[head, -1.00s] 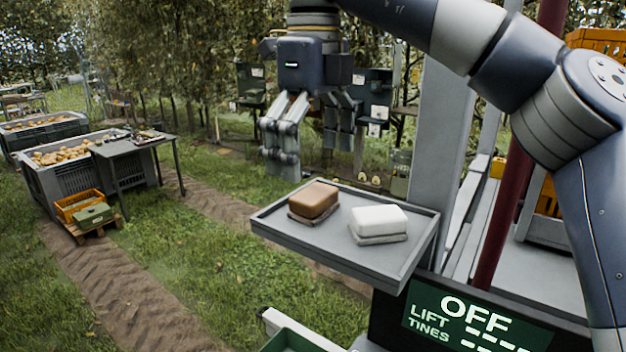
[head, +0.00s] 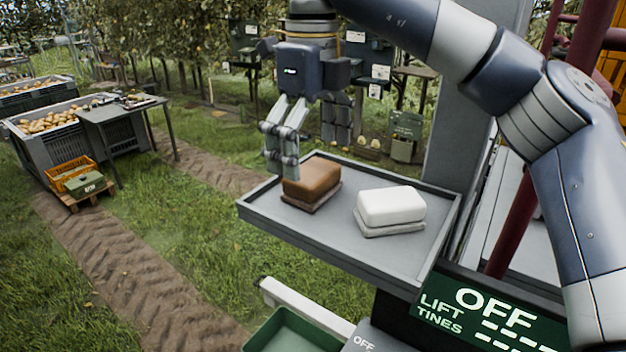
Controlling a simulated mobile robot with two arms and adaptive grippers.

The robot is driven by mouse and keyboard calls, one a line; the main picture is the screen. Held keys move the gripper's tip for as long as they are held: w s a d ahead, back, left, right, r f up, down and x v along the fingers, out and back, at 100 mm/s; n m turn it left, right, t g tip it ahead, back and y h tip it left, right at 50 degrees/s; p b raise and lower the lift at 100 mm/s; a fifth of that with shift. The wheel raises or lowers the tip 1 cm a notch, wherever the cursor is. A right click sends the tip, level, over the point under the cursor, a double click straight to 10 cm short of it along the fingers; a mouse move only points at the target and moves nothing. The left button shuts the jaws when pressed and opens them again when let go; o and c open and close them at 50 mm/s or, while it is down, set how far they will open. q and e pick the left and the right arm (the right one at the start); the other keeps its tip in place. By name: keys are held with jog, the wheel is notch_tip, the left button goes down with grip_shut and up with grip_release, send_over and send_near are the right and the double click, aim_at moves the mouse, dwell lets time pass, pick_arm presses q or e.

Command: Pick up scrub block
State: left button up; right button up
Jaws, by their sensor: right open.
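Two blocks lie on a grey rimmed tray (head: 420,262). The brown block (head: 312,180) rests on a thin darker base at the left, and the white block (head: 391,206) rests on a grey base at the right. The picture does not label either as the scrub block. My right gripper (head: 308,146) is open and empty, pointing down at the tray's far left side. Its left finger overlaps the brown block's left edge in view; I cannot tell if they touch. My left gripper is not in view.
A panel reading OFF, LIFT TINES (head: 490,310) sits below the tray at right. A green bin (head: 292,335) is at the bottom. A grey post (head: 470,120) stands behind the tray. A dark table (head: 122,108) and pear crates stand far left. Grass lies open at left.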

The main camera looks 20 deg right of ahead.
aim_at(313, 170)
notch_tip(313, 170, down, 2)
jog(key=shift+f+p, duration=0.1)
jog(key=shift+p, duration=0.55)
jog(key=shift+s+f, duration=0.15)
jog(key=shift+f, duration=0.45)
jog(key=shift+c, duration=0.8)
jog(key=c, duration=0.9)
jog(key=shift+c, duration=1)
jog(key=shift+r, duration=0.6)
notch_tip(313, 170, up, 8)
jog(key=shift+r, duration=0.1)
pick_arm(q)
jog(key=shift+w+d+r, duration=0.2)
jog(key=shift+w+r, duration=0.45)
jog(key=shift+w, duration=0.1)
pick_arm(e)
jog(key=shift+r, duration=0.3)
